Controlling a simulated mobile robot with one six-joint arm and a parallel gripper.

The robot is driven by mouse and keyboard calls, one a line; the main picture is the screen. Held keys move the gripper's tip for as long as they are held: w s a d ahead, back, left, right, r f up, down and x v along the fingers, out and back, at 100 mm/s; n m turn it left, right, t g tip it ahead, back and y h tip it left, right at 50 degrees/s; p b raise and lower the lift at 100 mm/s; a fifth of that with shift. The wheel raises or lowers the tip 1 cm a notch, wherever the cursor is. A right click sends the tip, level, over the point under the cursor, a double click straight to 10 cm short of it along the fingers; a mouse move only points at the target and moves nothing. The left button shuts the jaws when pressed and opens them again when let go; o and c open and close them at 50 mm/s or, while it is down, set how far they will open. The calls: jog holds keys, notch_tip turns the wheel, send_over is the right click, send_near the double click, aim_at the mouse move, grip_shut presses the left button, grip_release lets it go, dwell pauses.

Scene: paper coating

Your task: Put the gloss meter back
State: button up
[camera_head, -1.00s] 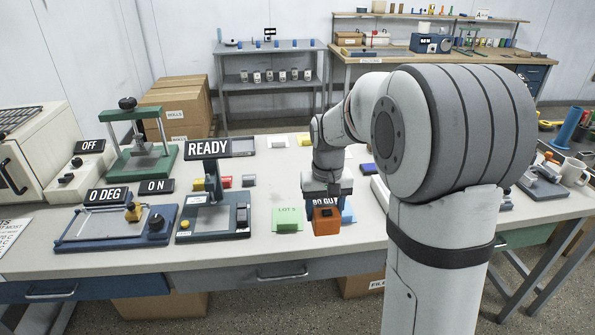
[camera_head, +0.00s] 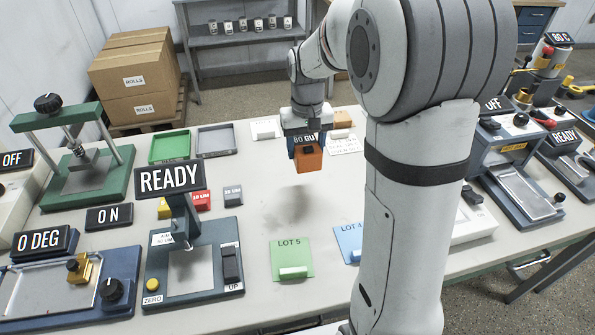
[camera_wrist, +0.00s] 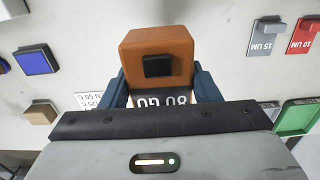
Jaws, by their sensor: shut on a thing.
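The gloss meter is an orange-brown block (camera_head: 309,158) with a black button and a label that reads "80 GU". My gripper (camera_head: 306,150) is shut on it and holds it above the table, with a soft shadow on the tabletop below. In the wrist view the orange block (camera_wrist: 158,50) sits between the dark blue fingers, and its label is partly hidden by my gripper. A white card with printed lines (camera_head: 346,146) lies on the table just right of the held block; small print on it is not fully legible.
A tan block (camera_head: 343,119) and a white block (camera_head: 265,128) stand near the table's back edge. Green (camera_head: 169,147) and grey (camera_head: 216,139) trays lie at back left. A "READY" gauge (camera_head: 193,268) stands left; green LOT 5 card (camera_head: 291,260) lies in front. Table below the block is clear.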

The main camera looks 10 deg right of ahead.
jog(key=f, duration=0.6)
jog(key=shift+w+a, duration=0.1)
jog(key=shift+w, duration=0.1)
jog(key=shift+f, duration=1.95)
jog(key=shift+s, duration=0.1)
jog(key=shift+f, duration=0.15)
jog(key=o, duration=1.3)
